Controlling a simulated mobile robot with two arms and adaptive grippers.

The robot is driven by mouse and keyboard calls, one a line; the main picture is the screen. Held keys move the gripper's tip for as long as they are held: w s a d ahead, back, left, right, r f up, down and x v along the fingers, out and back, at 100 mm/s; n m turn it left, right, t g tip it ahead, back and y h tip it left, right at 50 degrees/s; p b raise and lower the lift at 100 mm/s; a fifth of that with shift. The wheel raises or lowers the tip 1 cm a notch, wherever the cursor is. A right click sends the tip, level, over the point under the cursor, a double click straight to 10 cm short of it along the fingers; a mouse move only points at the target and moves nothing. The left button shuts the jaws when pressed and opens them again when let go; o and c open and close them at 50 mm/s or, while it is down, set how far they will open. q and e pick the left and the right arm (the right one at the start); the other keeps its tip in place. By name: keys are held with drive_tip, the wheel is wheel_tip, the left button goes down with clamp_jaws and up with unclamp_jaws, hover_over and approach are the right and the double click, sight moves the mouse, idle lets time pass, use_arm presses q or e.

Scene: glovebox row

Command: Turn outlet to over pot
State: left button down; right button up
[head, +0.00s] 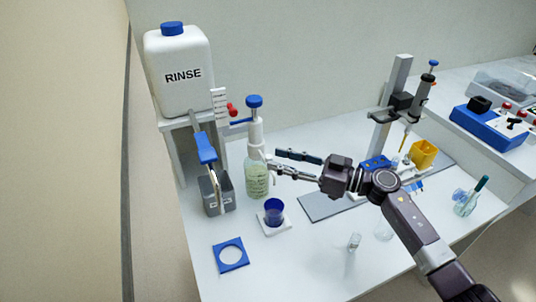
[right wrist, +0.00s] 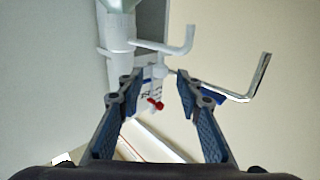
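A dispenser bottle (head: 257,182) with pale green liquid, a white pump body and a blue knob (head: 254,101) stands upright on the bench. Its outlet is largely hidden by my right gripper (head: 273,162) in the head view. In the right wrist view, a white bent tube (right wrist: 175,48), apparently the outlet, sticks out from the white body (right wrist: 117,30). A dark blue pot (head: 274,206) stands on a white square pad in front of the bottle. My right gripper is open beside the pump body, with nothing visibly gripped. My left gripper is out of view.
A white RINSE tank (head: 180,75) on a stand has a blue-handled tap (head: 206,150) above a grey bin (head: 217,196). A blue square ring (head: 230,255) lies in front.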

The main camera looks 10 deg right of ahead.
sight(269, 156)
drive_tip(key=shift+x, duration=1.9)
clamp_jaws()
